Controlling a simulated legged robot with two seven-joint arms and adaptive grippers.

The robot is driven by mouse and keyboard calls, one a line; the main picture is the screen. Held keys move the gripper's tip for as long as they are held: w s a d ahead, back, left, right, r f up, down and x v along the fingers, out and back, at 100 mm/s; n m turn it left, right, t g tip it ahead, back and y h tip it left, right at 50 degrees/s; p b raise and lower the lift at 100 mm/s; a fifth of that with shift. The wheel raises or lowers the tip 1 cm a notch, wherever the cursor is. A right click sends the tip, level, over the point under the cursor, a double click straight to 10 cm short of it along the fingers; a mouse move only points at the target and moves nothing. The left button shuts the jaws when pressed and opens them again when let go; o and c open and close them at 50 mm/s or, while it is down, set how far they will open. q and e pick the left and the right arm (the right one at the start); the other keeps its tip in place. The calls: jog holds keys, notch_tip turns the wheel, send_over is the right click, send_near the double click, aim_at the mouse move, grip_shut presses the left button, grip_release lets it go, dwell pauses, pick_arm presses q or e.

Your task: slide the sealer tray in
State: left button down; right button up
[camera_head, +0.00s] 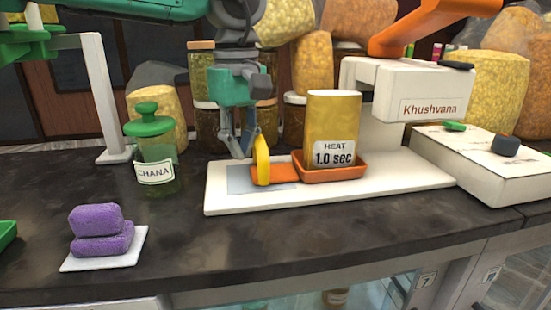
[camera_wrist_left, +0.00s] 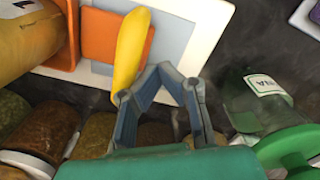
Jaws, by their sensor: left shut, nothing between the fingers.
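The orange sealer tray (camera_head: 345,175) lies on the white sealer base (camera_head: 410,180), and a gold pouch (camera_head: 333,115) labelled "HEAT 1.0 sec" stands in it. A yellow upright handle (camera_head: 262,162) is at the tray's left end; it also shows in the left wrist view (camera_wrist_left: 131,50). My left gripper (camera_head: 240,150) is shut and empty, pointing down just left of and behind the handle. In the left wrist view its fingertips (camera_wrist_left: 160,72) meet beside the handle; I cannot tell whether they touch it. My right gripper is not in view.
The white sealer head (camera_head: 410,90) with an orange lever (camera_head: 415,30) overhangs the base's right side. A green-lidded chana jar (camera_head: 155,165) stands left of my gripper. Purple blocks (camera_head: 98,230) sit on a white card. Filled jars stand behind. The front counter is mostly clear.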

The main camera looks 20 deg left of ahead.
aim_at(305, 129)
pick_arm(q)
jog(key=shift+w+d+r+p, duration=0.1)
jog(key=shift+w+d+p, duration=0.3)
jog(key=shift+d+p, duration=0.2)
jog(key=shift+w+d+f+p, duration=0.1)
jog(key=shift+w+d+p, duration=0.25)
jog(key=shift+d+p, duration=0.3)
jog(key=shift+w+d+r+p, duration=0.1)
jog(key=shift+w+d+p, duration=0.35)
jog(key=shift+d, duration=0.3)
jog(key=w+d+p, duration=0.1)
jog(key=d+p, duration=0.1)
jog(key=w+d+p, duration=0.1)
jog(key=d+p, duration=0.1)
jog(key=shift+w, duration=0.15)
jog(key=shift+w+d+p, duration=0.4)
jog(key=shift+d, duration=0.2)
jog(key=shift+w+d+p, duration=0.35)
jog(key=shift+d+p, duration=0.05)
jog(key=shift+d, duration=0.15)
jog(key=shift+w, duration=0.1)
jog(key=shift+s+a, duration=0.5)
jog(key=shift+a, duration=0.15)
jog(key=shift+s+a, duration=0.35)
jog(key=shift+a, duration=0.25)
jog(key=shift+r, duration=0.55)
notch_tip(305, 129, up, 8)
jog(key=shift+f, duration=0.15)
